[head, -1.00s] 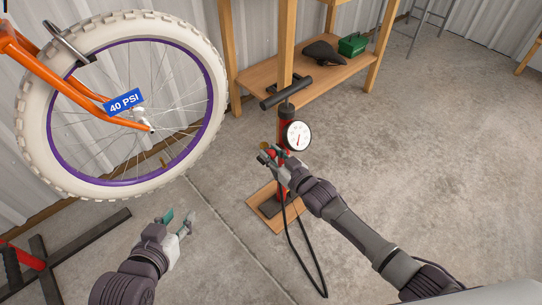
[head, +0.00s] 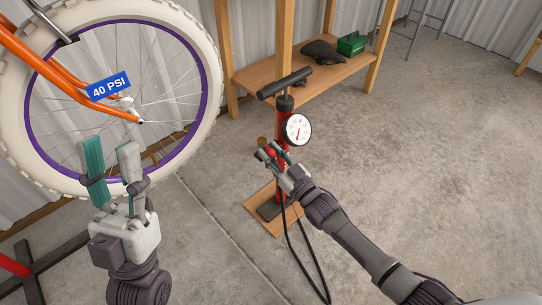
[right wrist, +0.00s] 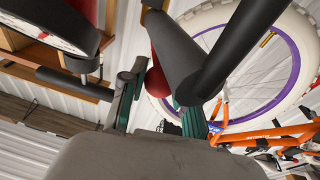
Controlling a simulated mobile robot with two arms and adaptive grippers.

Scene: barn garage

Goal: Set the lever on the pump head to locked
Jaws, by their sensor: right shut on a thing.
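The red floor pump (head: 282,165) stands upright on its wooden base, with a black T-handle and a round white gauge (head: 298,129). My right gripper (head: 268,152) is beside the pump barrel, shut on the dark pump head, whose brass-coloured end (head: 262,141) shows past the fingers. In the right wrist view the pump head (right wrist: 182,55) is a thick black cylinder between the fingers. A black bar (right wrist: 245,40), which looks like its lever, slants off beside it; its setting is unclear. My left gripper (head: 110,162) is open and empty, in front of the bike wheel.
The bike wheel (head: 211,100), with cream tyre and purple rim, is at the left with a "40 PSI" tag (head: 109,87). A black hose (head: 300,250) hangs below my right gripper. A wooden shelf (head: 265,82) holds a saddle and green box.

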